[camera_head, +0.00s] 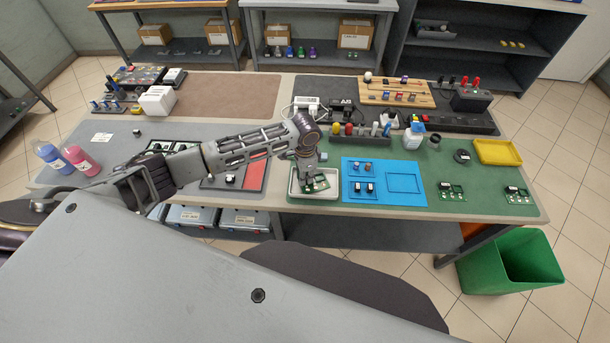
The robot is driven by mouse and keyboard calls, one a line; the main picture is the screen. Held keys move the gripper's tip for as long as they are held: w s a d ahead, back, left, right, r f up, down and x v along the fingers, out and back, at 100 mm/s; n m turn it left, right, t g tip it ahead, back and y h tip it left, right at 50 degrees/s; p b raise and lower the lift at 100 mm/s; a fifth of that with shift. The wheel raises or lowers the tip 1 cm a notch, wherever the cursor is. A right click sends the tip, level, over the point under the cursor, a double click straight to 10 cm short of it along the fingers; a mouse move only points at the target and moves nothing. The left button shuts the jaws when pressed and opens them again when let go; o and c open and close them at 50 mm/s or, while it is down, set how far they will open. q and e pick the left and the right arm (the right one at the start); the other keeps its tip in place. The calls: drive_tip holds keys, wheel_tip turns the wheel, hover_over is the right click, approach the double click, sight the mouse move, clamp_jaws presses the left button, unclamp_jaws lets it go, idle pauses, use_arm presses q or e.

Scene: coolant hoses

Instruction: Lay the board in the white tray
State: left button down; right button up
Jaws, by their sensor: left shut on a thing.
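A small green board (318,185) with light and dark parts on it is at the white tray (297,194), near the front edge of the table. My left gripper (309,178) points down over the tray and is shut on the board. The gripper hides part of the board and the tray's back. I cannot tell whether the board touches the tray floor. My right gripper is not in view.
A blue fixture plate (383,182) lies right of the tray. More green boards (452,191) lie on the green mat (470,165). A row of tools (362,136) stands behind the tray. A yellow tray (497,152) is at the right; a green bin (510,263) stands on the floor.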

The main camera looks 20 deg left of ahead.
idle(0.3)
use_arm(q)
drive_tip(key=c, duration=1.4)
unclamp_jaws()
drive_tip(key=shift+f, duration=0.1)
drive_tip(key=shift+o, duration=0.2)
wheel_tip(320, 180, up, 12)
drive_tip(key=shift+b, duration=0.45)
drive_tip(key=shift+s+d, duration=0.1)
